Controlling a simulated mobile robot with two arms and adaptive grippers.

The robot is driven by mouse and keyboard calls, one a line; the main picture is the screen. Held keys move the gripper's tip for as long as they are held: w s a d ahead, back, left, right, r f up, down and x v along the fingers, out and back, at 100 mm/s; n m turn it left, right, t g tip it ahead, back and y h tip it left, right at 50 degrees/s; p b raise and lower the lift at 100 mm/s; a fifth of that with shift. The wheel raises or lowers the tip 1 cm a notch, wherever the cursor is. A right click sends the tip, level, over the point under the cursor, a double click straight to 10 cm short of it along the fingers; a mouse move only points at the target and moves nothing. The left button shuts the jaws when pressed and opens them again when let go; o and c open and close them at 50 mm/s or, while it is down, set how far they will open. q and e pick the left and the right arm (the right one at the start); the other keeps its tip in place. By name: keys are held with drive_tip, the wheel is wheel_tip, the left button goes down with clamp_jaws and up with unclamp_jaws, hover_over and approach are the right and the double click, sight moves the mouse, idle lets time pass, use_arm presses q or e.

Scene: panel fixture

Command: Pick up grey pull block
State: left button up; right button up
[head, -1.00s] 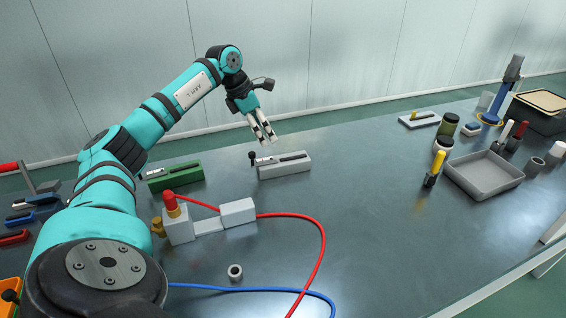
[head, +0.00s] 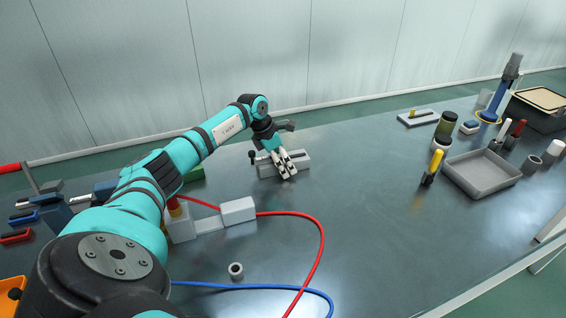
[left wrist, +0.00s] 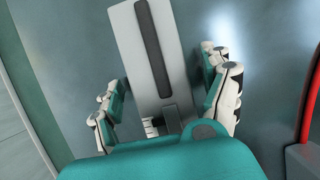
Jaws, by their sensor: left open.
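The grey pull block (head: 298,157) lies on the table near the middle of the head view, with a dark slot along its top and a dark knob at its left end. In the left wrist view the grey block (left wrist: 133,45) runs up between the fingers. My left gripper (head: 288,171) is open and low over the block, hiding part of it in the head view. In the left wrist view its fingers (left wrist: 166,88) stand one on each side of the block, apart from it. My right gripper does not show.
A green block (head: 195,174) is mostly hidden behind my left arm. A white fixture (head: 238,211) with a red cable (head: 318,232) lies in front. A grey ring (head: 236,270) is nearer. A grey tray (head: 482,174) stands at right. The middle of the table is clear.

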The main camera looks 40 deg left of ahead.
use_arm(q)
drive_tip(key=shift+r, duration=0.1)
drive_tip(key=c, duration=1.6)
